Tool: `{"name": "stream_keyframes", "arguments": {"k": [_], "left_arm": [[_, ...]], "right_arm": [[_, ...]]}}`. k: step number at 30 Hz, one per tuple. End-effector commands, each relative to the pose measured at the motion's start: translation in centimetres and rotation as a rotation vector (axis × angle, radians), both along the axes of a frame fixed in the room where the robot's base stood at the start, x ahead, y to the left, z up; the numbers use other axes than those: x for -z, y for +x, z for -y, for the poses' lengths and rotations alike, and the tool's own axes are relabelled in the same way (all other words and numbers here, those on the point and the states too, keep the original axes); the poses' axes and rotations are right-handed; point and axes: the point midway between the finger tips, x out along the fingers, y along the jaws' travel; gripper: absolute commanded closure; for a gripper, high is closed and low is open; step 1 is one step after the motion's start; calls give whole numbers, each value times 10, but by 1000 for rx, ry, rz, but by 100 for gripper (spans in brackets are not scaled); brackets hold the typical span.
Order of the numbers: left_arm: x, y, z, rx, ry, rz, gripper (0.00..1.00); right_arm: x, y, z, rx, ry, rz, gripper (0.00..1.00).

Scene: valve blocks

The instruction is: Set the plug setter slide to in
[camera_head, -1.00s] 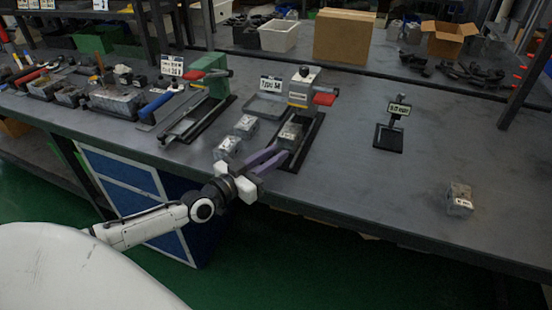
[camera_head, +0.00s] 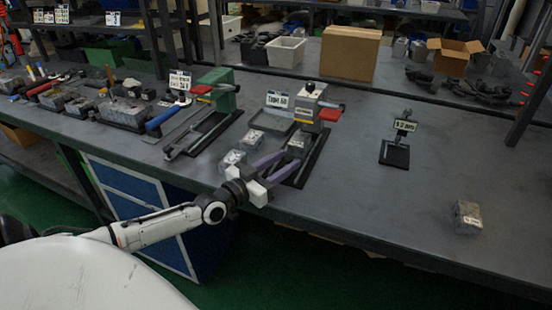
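A grey bench device with a black knob and a red handle (camera_head: 308,105) stands on a long black base (camera_head: 312,160); I take it for the plug setter. A grey metal block (camera_head: 298,142) sits on the base, in front of the upright body. How far in the slide is cannot be told. My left gripper (camera_head: 290,157) reaches in from the front edge with its purple fingers apart. Its tips are by the front part of the base, near the block; contact cannot be told. My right gripper is not in view.
Two small metal blocks (camera_head: 241,151) lie left of the device, beside a shallow tray (camera_head: 272,122). A green device (camera_head: 218,88) stands further left. A small sign stand (camera_head: 396,150) and a lone block (camera_head: 468,217) are right. The bench between is clear.

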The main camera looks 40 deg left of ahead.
Motion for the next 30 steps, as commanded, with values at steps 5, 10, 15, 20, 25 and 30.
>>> {"name": "stream_keyframes", "arguments": {"k": [5,10,15,20,25,30], "left_arm": [[0,-20,-2,0,0,-4,63],[1,-50,-4,1,0,-6,63],[0,-77,-6,1,0,-5,63],[0,-94,-7,0,1,-4,63],[0,-100,-8,1,1,-1,63],[0,-101,-8,1,1,0,63]], "right_arm": [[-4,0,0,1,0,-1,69],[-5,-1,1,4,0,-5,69],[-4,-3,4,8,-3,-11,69],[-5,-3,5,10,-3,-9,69],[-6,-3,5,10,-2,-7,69],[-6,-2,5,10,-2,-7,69]]}}
